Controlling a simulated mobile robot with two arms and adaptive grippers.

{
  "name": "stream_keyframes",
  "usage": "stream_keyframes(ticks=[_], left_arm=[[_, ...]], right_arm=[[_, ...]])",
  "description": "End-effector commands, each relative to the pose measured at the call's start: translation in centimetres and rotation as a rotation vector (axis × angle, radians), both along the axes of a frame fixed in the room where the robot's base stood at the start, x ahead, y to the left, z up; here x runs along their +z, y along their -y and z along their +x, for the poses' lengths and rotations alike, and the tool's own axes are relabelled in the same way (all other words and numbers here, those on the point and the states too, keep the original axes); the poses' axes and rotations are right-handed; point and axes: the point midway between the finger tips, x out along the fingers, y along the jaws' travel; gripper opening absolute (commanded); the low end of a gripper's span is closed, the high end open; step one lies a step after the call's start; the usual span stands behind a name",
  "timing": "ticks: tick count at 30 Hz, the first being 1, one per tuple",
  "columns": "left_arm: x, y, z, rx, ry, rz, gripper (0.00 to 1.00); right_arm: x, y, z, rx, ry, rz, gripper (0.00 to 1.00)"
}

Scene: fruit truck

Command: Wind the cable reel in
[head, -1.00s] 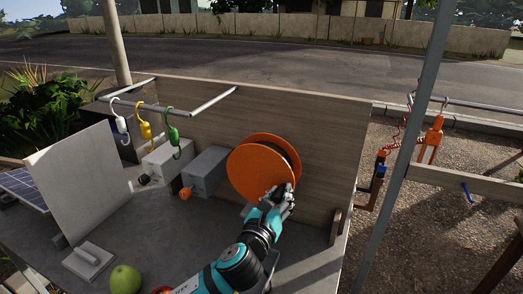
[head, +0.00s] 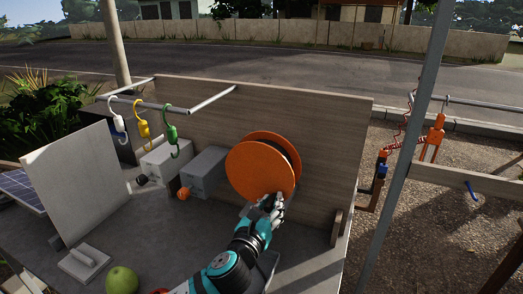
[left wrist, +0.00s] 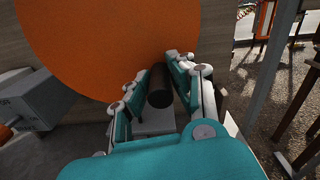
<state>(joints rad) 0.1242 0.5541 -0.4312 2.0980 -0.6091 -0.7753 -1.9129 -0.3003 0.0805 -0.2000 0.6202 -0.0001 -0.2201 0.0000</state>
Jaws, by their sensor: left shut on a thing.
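The orange cable reel (head: 258,165) stands upright against the wooden back panel, with a dark band showing behind its front disc. In the left wrist view the orange disc (left wrist: 105,45) fills the upper left. A dark cylindrical crank handle (left wrist: 160,86) sticks out from the disc toward the camera. My left gripper (head: 270,207) is at the lower right part of the reel. In the left wrist view its fingers (left wrist: 158,92) are on both sides of the handle, shut on it. The handle is hidden by the gripper in the head view. My right gripper is not in view.
Two grey boxes (head: 204,172) with knobs stand left of the reel. White, yellow and green hooks (head: 172,137) hang from a rail. The counter's middle is clear.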

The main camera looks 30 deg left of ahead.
Motion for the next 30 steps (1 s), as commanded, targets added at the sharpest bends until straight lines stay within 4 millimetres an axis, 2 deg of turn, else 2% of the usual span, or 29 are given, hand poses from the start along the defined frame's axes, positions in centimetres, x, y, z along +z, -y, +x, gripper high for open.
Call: stream_keyframes(ticks=[13, 22, 30], left_arm=[[-0.4, -0.6, 0.0, 0.002, 0.003, 0.002, 0.13], [-1.3, -2.5, -0.1, 0.002, 0.002, 0.003, 0.13], [-1.3, -2.6, -0.1, 0.002, 0.004, 0.0, 0.13]], right_arm=[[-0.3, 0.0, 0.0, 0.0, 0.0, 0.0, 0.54], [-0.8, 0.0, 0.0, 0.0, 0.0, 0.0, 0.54], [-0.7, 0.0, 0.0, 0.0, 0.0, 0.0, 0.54]])
